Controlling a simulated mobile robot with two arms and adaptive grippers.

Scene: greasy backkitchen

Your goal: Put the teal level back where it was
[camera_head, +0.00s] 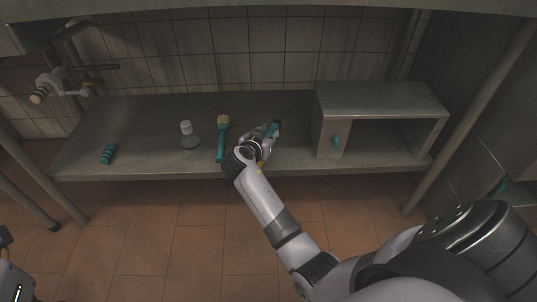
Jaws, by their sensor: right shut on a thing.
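My right gripper (268,135) is over the middle of the metal shelf (150,112), near its front edge. It is shut on a slim teal thing (275,127), which looks like the teal level. The hand and wrist hide most of it, and I cannot tell whether it touches the shelf. A small yellow-orange bit (261,166) shows just below the wrist; I cannot tell what it belongs to. My left gripper cannot be made out.
A teal-handled brush (220,146) with a tan head lies left of the gripper. Farther left are a white-capped clear thing (190,143) and a teal ribbed thing (108,153). A wall tap (50,84) is at far left.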

